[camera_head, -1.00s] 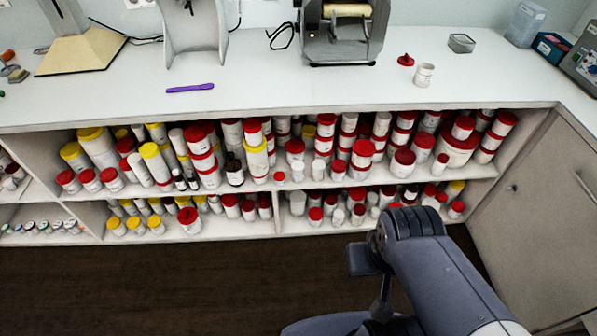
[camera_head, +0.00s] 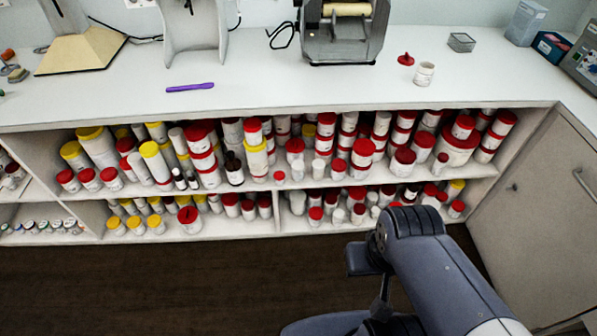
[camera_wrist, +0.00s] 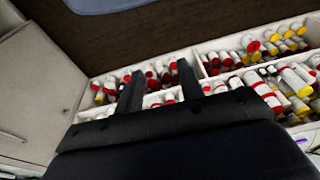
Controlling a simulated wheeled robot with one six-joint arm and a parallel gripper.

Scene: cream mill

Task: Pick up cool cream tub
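A small white tub (camera_head: 424,74) stands without a lid on the white counter, right of centre in the head view. A red lid (camera_head: 406,59) lies just left of it. Many other white tubs with red or yellow lids fill the shelves below. Their labels are too small to read, so I cannot tell which is the cool cream tub. My gripper (camera_wrist: 160,66) shows in the wrist view with its two dark fingers apart and nothing between them. The shelved tubs appear beyond the fingers. In the head view my arm is folded in front of the shelves, and the fingers cannot be made out.
The counter (camera_head: 290,95) is mostly clear, with a purple pen (camera_head: 190,87) on it. A closed cabinet (camera_head: 540,210) borders the shelves on the right. The dark floor is open.

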